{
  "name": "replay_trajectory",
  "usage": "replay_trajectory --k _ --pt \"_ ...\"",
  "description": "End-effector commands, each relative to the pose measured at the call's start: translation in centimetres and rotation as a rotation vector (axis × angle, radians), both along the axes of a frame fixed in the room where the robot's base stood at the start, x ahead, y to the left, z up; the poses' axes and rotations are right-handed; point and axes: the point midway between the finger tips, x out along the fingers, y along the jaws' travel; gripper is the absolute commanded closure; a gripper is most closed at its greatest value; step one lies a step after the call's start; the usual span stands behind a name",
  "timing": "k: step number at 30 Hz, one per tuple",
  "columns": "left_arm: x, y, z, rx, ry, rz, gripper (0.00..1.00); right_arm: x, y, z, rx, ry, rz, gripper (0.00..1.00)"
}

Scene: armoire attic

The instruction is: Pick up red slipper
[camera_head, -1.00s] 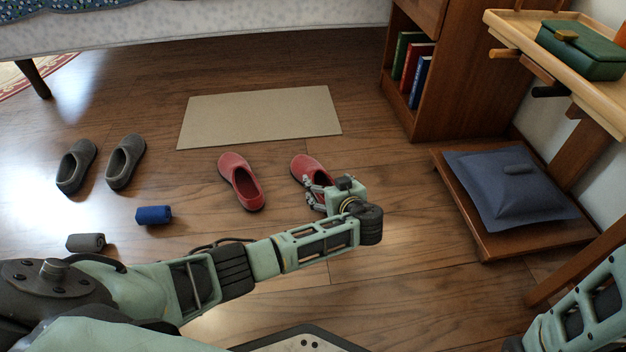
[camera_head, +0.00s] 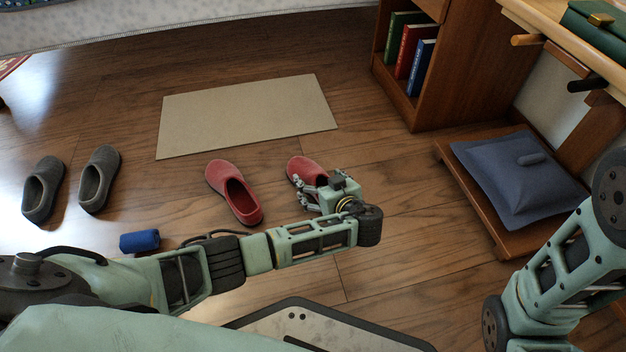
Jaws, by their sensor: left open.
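Two red slippers lie on the wooden floor. The left red slipper (camera_head: 226,184) is fully in view, its toe pointing away from me. The right red slipper (camera_head: 303,166) is partly hidden behind my left gripper (camera_head: 309,191). The left gripper is open, with its fingers at the near part of the right red slipper. I cannot tell whether the fingers touch it. My right arm shows at the right edge, but its gripper is out of the picture.
A beige mat (camera_head: 247,115) lies behind the red slippers. Two grey slippers (camera_head: 99,180) and a blue roll (camera_head: 139,241) are at the left. A bookcase (camera_head: 455,75) and a low wooden platform (camera_head: 477,217) with a blue cushion (camera_head: 510,180) stand at the right.

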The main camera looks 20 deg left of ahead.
Motion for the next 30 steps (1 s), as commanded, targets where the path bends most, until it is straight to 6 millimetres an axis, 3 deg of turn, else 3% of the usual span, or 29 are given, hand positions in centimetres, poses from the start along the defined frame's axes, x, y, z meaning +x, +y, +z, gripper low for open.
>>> replay_trajectory --k 3,20,30 --pt "-0.01 -0.01 0.00 0.000 0.000 0.000 0.18 -0.10 -0.06 0.00 0.001 -0.002 -0.001 0.60" --pt "0.03 -0.01 -0.02 -0.001 0.000 -0.001 0.67 -0.14 -0.13 -0.01 0.002 -0.003 -0.001 0.60" --pt "0.17 0.09 0.18 -0.001 -0.001 -0.002 0.69 -0.07 -0.11 0.13 0.002 -0.002 -0.001 0.60"
